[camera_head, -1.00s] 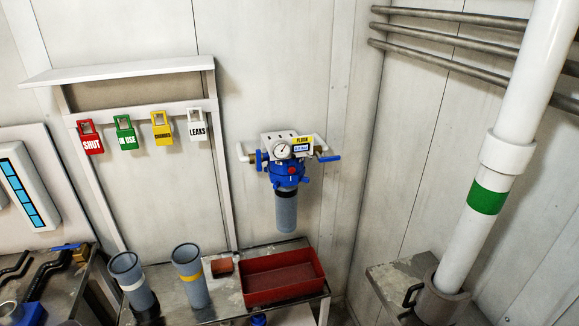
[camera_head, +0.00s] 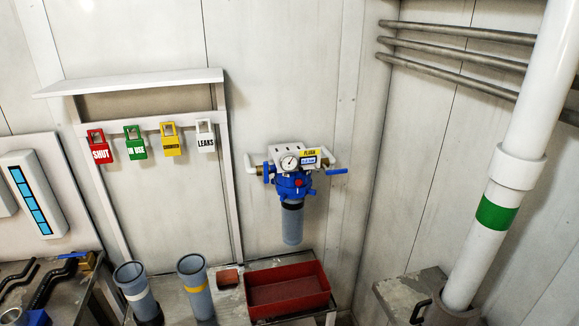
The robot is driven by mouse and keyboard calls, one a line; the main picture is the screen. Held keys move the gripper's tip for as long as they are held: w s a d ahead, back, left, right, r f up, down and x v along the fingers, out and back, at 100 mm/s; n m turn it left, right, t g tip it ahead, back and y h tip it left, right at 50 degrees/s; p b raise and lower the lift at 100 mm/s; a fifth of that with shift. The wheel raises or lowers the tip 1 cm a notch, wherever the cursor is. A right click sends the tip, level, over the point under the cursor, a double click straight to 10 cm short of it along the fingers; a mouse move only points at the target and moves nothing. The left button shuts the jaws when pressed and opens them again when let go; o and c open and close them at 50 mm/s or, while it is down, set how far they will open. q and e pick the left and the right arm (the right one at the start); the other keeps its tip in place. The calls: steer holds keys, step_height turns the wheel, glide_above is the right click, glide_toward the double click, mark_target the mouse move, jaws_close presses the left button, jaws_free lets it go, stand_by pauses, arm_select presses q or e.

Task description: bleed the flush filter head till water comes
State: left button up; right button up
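The flush filter head (camera_head: 292,184) is a blue body on the back wall with a round pressure gauge (camera_head: 289,162) and a yellow "FLUSH" label (camera_head: 310,153). A red button-like part (camera_head: 299,182) sits on its front. A blue lever handle (camera_head: 337,171) sticks out to the right and a blue handle (camera_head: 266,173) stands on the left. A grey filter bowl (camera_head: 292,224) hangs below the head. No water shows at it. Neither of my grippers is in view.
A red tray (camera_head: 288,312) stands on the bench below the filter. Two grey cylinders (camera_head: 194,285) (camera_head: 133,285) stand left of it. Coloured tags, including a red "SHUT" tag (camera_head: 99,148), hang on a rack. A white pipe with a green band (camera_head: 497,213) rises at right.

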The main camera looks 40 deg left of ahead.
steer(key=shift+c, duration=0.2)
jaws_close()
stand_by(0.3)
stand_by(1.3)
